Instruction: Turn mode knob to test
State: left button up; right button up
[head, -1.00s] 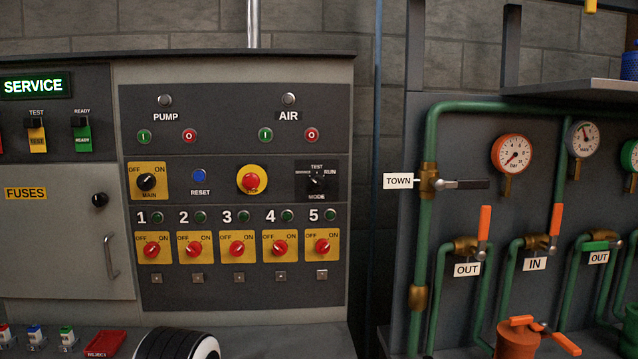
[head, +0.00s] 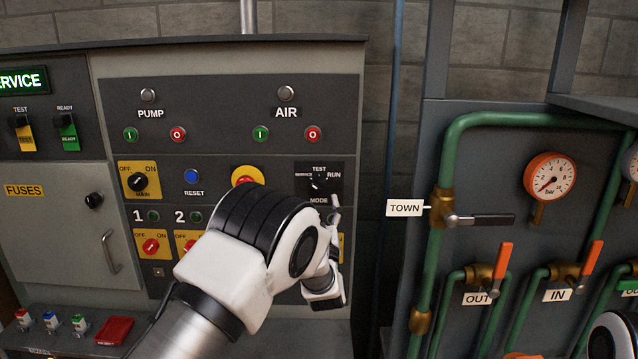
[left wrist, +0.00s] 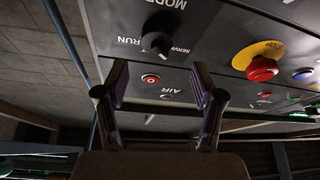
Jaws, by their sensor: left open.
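The mode knob (head: 319,185) is a small black knob on the dark panel, with TEST above it, SERVICE at left and RUN at right. In the left wrist view the knob (left wrist: 157,38) appears upside down; I cannot tell surely which label it points at. My left gripper (head: 335,205) is in front of the panel just below the knob, partly hidden by its own wrist. In the left wrist view the left gripper (left wrist: 157,82) is open and empty, its two fingers apart, with the knob beyond the tips and not touched. My right gripper is not in view.
A red emergency button (head: 246,177) on yellow is partly behind my left arm. The AIR off button (head: 313,134) is above the knob. My arm covers most of the red numbered switches. The TOWN valve handle (head: 485,219) and green pipes are at the right.

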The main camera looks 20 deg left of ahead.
aim_at(320, 193)
pick_arm(q)
jog(key=w, duration=0.2)
jog(key=w+p, duration=0.1)
jog(key=w, duration=0.1)
jog(key=w+a, duration=0.1)
jog(key=shift+w+r+p, duration=0.3)
jog(key=shift+w+r, duration=0.1)
jog(key=shift+s+a+r, duration=0.15)
jog(key=shift+s+r, duration=0.05)
jog(key=shift+s, duration=0.2)
jog(key=shift+w, duration=0.1)
jog(key=c, duration=1.1)
jog(key=shift+c, duration=0.2)
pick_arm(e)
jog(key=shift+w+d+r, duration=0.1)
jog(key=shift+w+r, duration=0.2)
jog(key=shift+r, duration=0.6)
pick_arm(q)
jog(key=shift+f, duration=0.1)
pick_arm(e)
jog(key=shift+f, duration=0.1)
